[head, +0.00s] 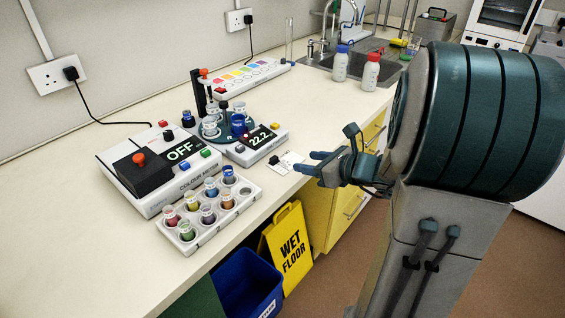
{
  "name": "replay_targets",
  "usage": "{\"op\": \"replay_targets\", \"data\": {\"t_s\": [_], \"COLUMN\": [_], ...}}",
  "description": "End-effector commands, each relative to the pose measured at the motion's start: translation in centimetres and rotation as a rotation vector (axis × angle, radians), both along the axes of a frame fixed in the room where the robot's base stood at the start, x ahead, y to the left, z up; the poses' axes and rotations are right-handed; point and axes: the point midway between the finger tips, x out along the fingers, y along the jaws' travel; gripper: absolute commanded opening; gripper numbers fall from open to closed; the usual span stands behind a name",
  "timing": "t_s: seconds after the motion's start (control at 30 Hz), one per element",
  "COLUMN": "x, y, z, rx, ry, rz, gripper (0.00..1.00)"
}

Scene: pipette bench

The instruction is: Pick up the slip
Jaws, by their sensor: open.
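A small white slip (291,157) appears to lie flat on the bench near its front edge, just right of the device reading 22.2. A small dark object (275,161) is at its left end; I cannot tell what it is. My gripper (306,162) is open, with its two fingers pointing left toward the slip from the bench edge. The fingertips are close to the slip's right side, and nothing shows between them. I cannot tell their height above the bench.
The device with the 22.2 display (262,146) stands close left of the slip. A colour meter reading OFF (165,165) and a rack of coloured vials (249,204) are farther left. Below the edge are a yellow wet floor sign (288,250) and a blue bin (247,286).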

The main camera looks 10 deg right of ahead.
Motion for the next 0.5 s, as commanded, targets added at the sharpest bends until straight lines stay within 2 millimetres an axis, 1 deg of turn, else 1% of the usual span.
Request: {"op": "replay_targets", "data": {"t_s": [0.03,0.1,0.23,0.3,0.5], "x": [0.8,2.0,3.7,4.4,5.3], "y": [0.7,1.5,2.7,3.0,3.9], "z": [-0.6,-1.1,-1.9,-2.2,-2.7], "rx": [0.001,-0.001,-0.002,-0.003,-0.003], "ry": [0.003,0.002,0.001,0.001,0.0], "rz": [0.006,0.008,0.007,0.006,0.007], "gripper": [0.47,0.47,0.47,0.47,0.47]}}
